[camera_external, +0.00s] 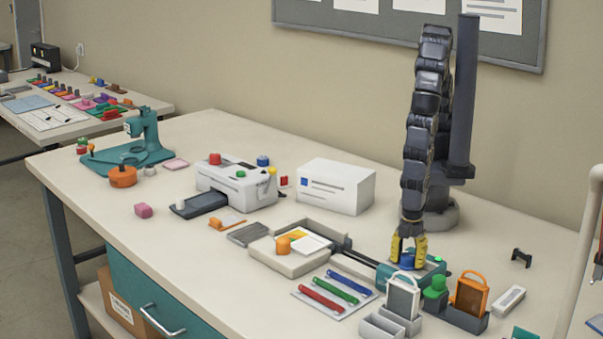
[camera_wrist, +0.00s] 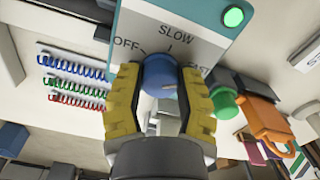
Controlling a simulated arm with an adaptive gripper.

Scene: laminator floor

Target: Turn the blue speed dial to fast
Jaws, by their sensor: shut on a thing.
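The blue speed dial (camera_wrist: 160,73) sits on the light panel of a teal machine (camera_wrist: 192,14). The panel reads OFF at left, SLOW at top and a partly covered FAST at right. My gripper (camera_wrist: 159,80) has its yellow fingers on either side of the dial, shut on it. The dial's pointer direction is hard to make out. In the external view, my gripper (camera_external: 408,254) points down over the blue dial (camera_external: 407,263) on the teal machine (camera_external: 384,279). A green light (camera_wrist: 233,17) is lit on the machine.
A green knobbed object (camera_external: 435,287) and an orange-framed tag (camera_external: 471,296) stand close at the right. Red, green and blue binding coils (camera_external: 337,289) lie at the left. A grey holder (camera_external: 383,325) is in front. The bench's left front is mostly clear.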

